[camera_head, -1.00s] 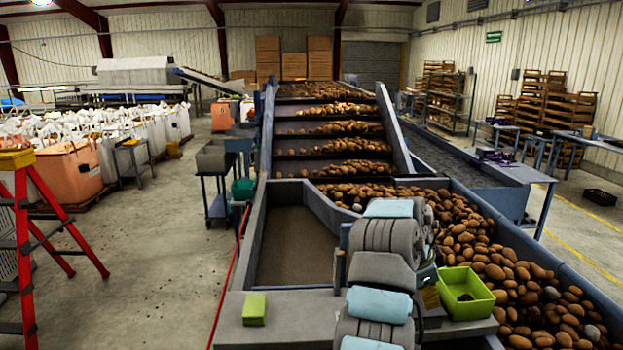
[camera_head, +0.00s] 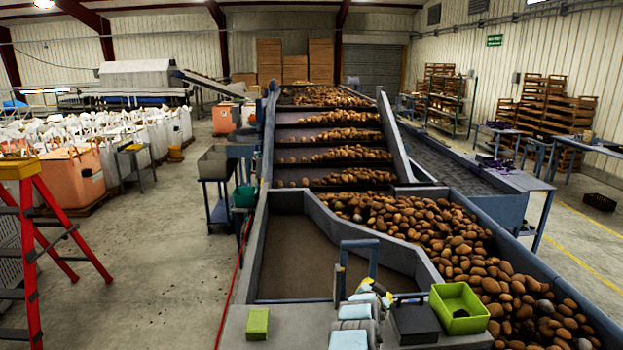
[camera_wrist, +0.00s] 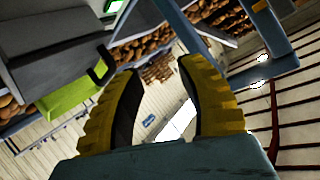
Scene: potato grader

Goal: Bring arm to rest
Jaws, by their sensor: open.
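My gripper (camera_wrist: 158,70) shows in the wrist view with its two yellow-and-black fingers spread apart. Nothing is held between them. In the head view my arm is folded low at the bottom middle, over the front ledge. I cannot make out the fingers clearly there. A lime-green bin (camera_head: 461,309) stands on the ledge to the right of my arm, with a small dark thing inside. The bin also shows at the left of the wrist view (camera_wrist: 78,106), beside and apart from the fingers.
A dark grey box (camera_head: 415,322) stands between my arm and the bin. A blue-grey frame (camera_head: 358,245) rises just behind my arm. A yellow-green block (camera_head: 257,324) lies on the ledge at left. Potatoes (camera_head: 430,235) fill the right channel; the left tray floor (camera_head: 310,255) is bare.

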